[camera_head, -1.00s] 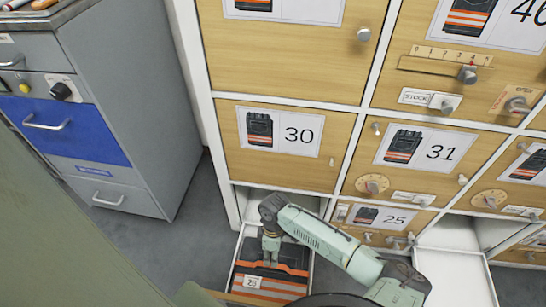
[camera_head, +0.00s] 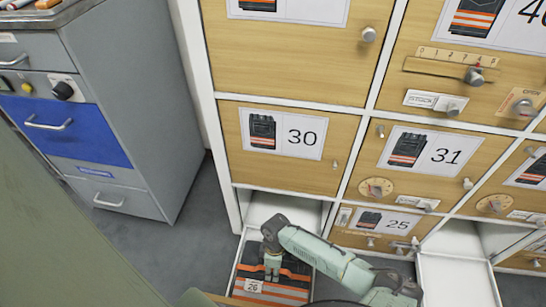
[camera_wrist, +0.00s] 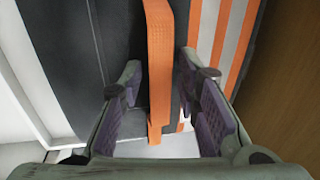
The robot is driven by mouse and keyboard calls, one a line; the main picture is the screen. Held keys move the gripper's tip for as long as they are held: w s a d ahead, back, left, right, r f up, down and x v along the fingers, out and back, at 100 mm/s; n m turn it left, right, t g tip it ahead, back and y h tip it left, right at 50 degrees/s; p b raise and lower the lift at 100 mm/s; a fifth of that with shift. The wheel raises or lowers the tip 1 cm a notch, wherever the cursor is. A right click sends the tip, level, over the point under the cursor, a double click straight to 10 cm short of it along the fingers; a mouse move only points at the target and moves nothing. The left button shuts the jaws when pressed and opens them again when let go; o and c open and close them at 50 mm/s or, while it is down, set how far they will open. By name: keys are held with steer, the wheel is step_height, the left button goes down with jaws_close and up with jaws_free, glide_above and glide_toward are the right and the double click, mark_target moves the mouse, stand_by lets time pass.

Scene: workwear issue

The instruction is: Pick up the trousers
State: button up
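The folded trousers (camera_head: 292,290) are dark with orange and pale stripes and lie in an open drawer low in the cabinet. In the wrist view their dark cloth (camera_wrist: 65,60) fills the left and middle. My gripper (camera_head: 271,279) points down into the drawer over the trousers. In the wrist view my gripper (camera_wrist: 160,118) is open, with its two padded fingers apart. An orange band (camera_wrist: 158,70) runs between the fingers, with a gap on each side. I cannot tell whether the fingertips touch the cloth.
Closed cabinet doors numbered 30 (camera_head: 285,170) and 31 (camera_head: 425,172) are above. Another open drawer (camera_head: 455,280) is at right. A grey drawer unit (camera_head: 140,110) stands left.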

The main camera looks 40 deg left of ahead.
jaws_close()
stand_by(0.8)
